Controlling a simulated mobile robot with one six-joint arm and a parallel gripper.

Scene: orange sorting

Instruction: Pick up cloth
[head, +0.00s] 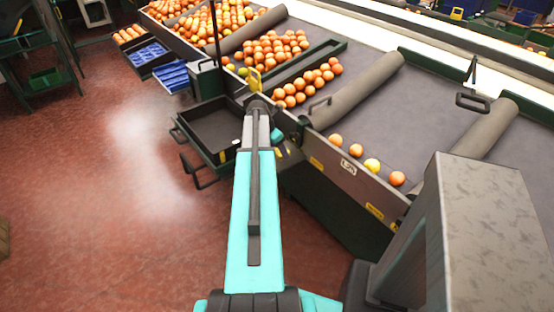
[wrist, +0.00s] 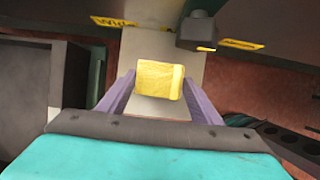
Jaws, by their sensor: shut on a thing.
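A yellow cloth (wrist: 160,80), folded into a small block shape, sits between the purple fingers of my gripper (wrist: 160,92) in the wrist view. The fingers are shut on it from its left and right sides. A pale surface shows behind and below the cloth; I cannot tell whether the cloth touches it. In the head view my arm reaches forward to the front edge of the sorting table, and its far end hides most of the gripper. I cannot make out the cloth surely there.
The grey sorting table (head: 440,115) holds heaps of oranges (head: 272,48) and several loose fruits near its front edge. A dark open tray (head: 215,130) stands left of my arm's end. Blue crates (head: 172,76) lie farther left. The red floor (head: 110,215) at left is clear.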

